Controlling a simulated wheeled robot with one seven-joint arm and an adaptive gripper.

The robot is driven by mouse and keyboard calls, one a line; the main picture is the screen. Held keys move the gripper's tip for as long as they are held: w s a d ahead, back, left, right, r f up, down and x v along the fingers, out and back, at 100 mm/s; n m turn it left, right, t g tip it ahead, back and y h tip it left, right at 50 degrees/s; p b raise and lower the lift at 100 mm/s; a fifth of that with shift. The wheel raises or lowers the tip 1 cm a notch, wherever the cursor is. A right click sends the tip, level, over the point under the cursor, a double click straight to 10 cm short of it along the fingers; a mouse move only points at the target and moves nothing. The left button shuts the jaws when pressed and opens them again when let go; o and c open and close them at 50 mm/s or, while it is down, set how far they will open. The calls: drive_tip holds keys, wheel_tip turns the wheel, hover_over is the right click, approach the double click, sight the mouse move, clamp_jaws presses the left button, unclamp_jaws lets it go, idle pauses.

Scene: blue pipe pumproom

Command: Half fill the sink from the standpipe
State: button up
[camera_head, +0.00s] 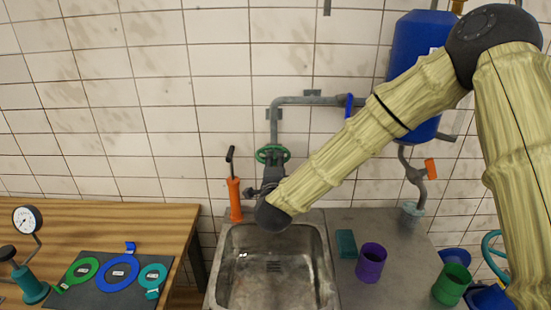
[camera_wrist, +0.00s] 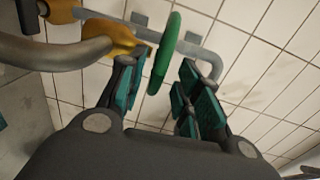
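The steel sink (camera_head: 319,262) is set in the counter. Its bottom and drain slots show, and I see no clear water surface. The grey standpipe (camera_head: 310,100) runs along the wall and turns down to a green handwheel (camera_head: 271,152) above the sink's back edge. In the wrist view the green handwheel (camera_wrist: 170,45) shows nearly edge-on, ahead of my gripper (camera_wrist: 158,92). Its fingers are apart, with the wheel's near rim between them in the picture. I cannot tell whether they touch it. My arm hides the spout area in the head view.
An orange-handled pump (camera_head: 235,197) stands left of the sink. A teal block (camera_head: 346,244), a purple cup (camera_head: 371,263) and a green cup (camera_head: 452,284) stand right of it. A blue tank (camera_head: 416,45) hangs on the wall. A wooden bench (camera_head: 120,218) with rings and a gauge is left.

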drive_tip(key=shift+w+f, duration=0.25)
drive_tip(key=shift+w, duration=0.65)
drive_tip(key=shift+s+r, duration=0.1)
drive_tip(key=shift+s, duration=0.1)
clamp_jaws()
drive_tip(key=shift+y, duration=0.3)
